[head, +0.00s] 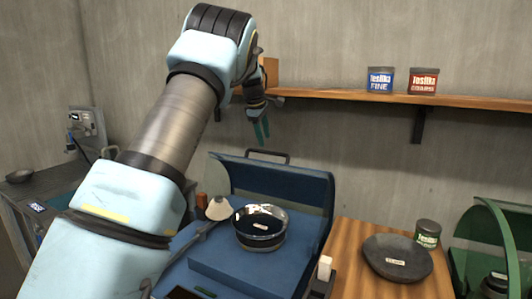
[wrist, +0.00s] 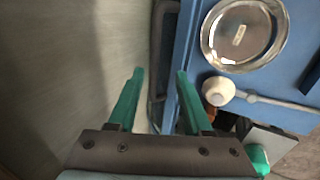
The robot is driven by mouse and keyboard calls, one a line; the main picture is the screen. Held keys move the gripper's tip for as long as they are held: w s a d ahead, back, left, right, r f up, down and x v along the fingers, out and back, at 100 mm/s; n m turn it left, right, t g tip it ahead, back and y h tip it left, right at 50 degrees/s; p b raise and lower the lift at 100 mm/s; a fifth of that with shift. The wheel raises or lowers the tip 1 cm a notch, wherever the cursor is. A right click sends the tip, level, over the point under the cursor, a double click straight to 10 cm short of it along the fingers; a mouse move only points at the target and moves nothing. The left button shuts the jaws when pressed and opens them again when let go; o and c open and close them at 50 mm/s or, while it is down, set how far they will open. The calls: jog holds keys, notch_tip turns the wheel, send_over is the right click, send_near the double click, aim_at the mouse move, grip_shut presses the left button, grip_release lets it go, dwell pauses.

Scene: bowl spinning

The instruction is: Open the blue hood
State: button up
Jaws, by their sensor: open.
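The blue hood (head: 300,190) stands at the back and right of the blue machine. It looks raised, and the inside of the machine is in plain view. A dark bar handle (head: 267,153) sits on its top back edge. The handle also shows in the wrist view (wrist: 154,70), just beyond and between my fingertips. My gripper (head: 262,137) is open and empty, with green fingers pointing down above the handle; it also shows in the wrist view (wrist: 160,72). A gap separates fingertips and handle in the head view. I cannot tell their depth difference.
A shiny bowl (head: 261,228) sits inside the blue machine, beside a white conical tool (head: 219,208). A wooden shelf (head: 340,97) with a blue tin (head: 380,80) and red tin (head: 423,81) is behind. A wooden table (head: 355,255) with a dark plate (head: 397,257) stands right, near a green machine (head: 492,225).

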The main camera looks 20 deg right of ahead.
jog(key=shift+b+v, duration=0.3)
jog(key=shift+v, duration=1.3)
jog(key=s+a+f+m+y, duration=0.1)
jog(key=s+a+f, duration=0.2)
jog(key=a, duration=0.4)
jog(key=s+a+f+m+g, duration=0.1)
jog(key=s+a+f, duration=0.25)
jog(key=a, duration=0.25)
jog(key=s+a+f+m+y, duration=0.1)
jog(key=s+a+f+m, duration=0.1)
jog(key=s+a, duration=0.35)
jog(key=s+a+f+m, duration=0.2)
jog(key=s+a+f, duration=0.1)
jog(key=s, duration=0.4)
jog(key=s+a+f+m+b, duration=0.1)
jog(key=s+a+f+m, duration=0.1)
jog(key=s+a, duration=0.3)
jog(key=s+a+f+m+g+y, duration=0.1)
jog(key=s+a+f, duration=0.3)
jog(key=s, duration=0.6)
jog(key=shift+a+m, duration=0.2)
jog(key=shift+m, duration=0.6)
